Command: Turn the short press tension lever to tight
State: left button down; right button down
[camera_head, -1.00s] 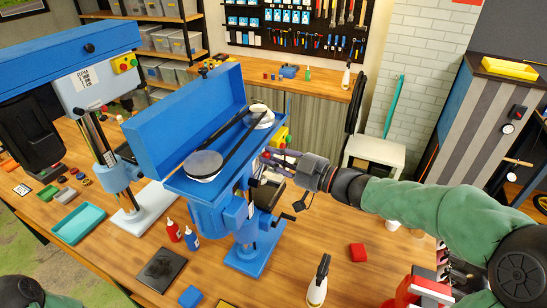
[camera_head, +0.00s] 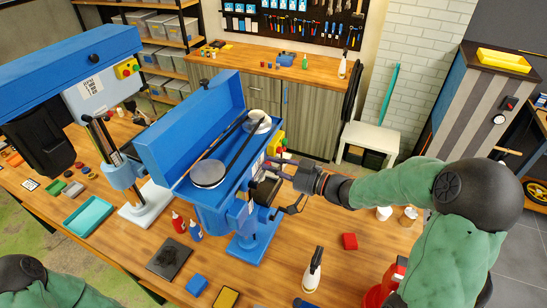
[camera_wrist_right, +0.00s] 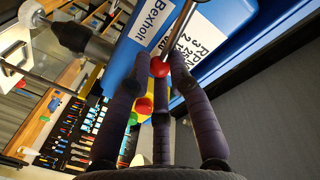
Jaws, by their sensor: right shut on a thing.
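The short press (camera_head: 212,218) is blue and stands on the bench with its belt cover open. Two pulleys and a belt show inside. In the right wrist view, the tension lever (camera_wrist_right: 182,28) is a metal rod with a red ball knob (camera_wrist_right: 160,67), in front of the blue press side with white labels. My right gripper (camera_head: 280,166) is at the right side of the press head. In the wrist view its dark fingers (camera_wrist_right: 158,76) are closed around the knob end of the lever. The head view hides the lever behind the gripper. My left gripper is out of view.
A taller blue drill press (camera_head: 95,85) stands at the left.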

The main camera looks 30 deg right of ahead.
jog(key=shift+f+m+p, duration=0.3)
jog(key=shift+f, duration=0.1)
jog(key=c, duration=1.1)
grip_release()
jog(key=shift+r, duration=0.1)
jog(key=v, duration=1.2)
